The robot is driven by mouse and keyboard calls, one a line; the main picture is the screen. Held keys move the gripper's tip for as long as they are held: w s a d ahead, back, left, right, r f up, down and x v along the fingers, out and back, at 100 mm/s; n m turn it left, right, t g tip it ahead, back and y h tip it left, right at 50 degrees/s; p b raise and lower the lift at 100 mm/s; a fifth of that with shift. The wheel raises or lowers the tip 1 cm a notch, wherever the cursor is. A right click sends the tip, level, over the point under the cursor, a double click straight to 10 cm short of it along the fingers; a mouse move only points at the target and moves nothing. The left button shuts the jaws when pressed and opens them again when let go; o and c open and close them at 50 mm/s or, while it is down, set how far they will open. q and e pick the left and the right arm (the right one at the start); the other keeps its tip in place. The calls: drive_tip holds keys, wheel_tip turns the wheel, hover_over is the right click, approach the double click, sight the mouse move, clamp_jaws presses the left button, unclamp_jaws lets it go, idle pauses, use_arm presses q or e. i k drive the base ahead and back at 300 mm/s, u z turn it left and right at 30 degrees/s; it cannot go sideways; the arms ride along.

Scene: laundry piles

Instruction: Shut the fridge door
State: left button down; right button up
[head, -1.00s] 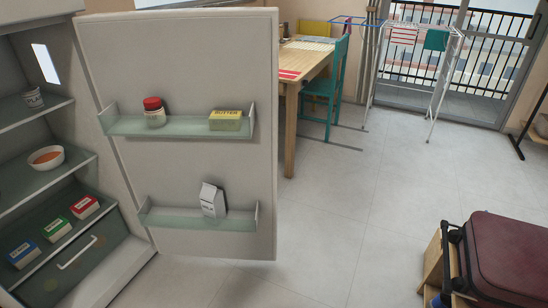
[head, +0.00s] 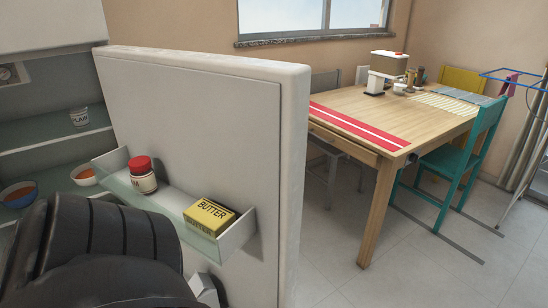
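The white fridge door (head: 205,110) stands open, its inner side facing me, close in front. Its upper door shelf (head: 175,205) holds a jar with a red lid (head: 142,174) and a yellow butter box (head: 210,216). A white carton (head: 204,290) shows partly below them. The fridge interior (head: 50,115) is on the left, with a cup and two bowls on its shelves. A dark part of my own arm covers the lower left and hides the lower shelves. Neither of my grippers' fingertips can be seen.
A wooden table (head: 365,115) with a red striped runner stands behind the door to the right. A teal chair (head: 465,160) stands at its right side, with a drying rack beyond. Grey tiled floor (head: 400,260) is clear at the lower right.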

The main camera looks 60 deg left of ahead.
sight(231, 132)
drive_tip(key=i, duration=2.2)
drive_tip(key=u, duration=4.05)
drive_tip(key=i, duration=0.5)
drive_tip(key=u, duration=0.6)
drive_tip(key=k, duration=0.55)
drive_tip(key=z, duration=0.4)
drive_tip(key=i, duration=0.5)
drive_tip(key=z, duration=0.05)
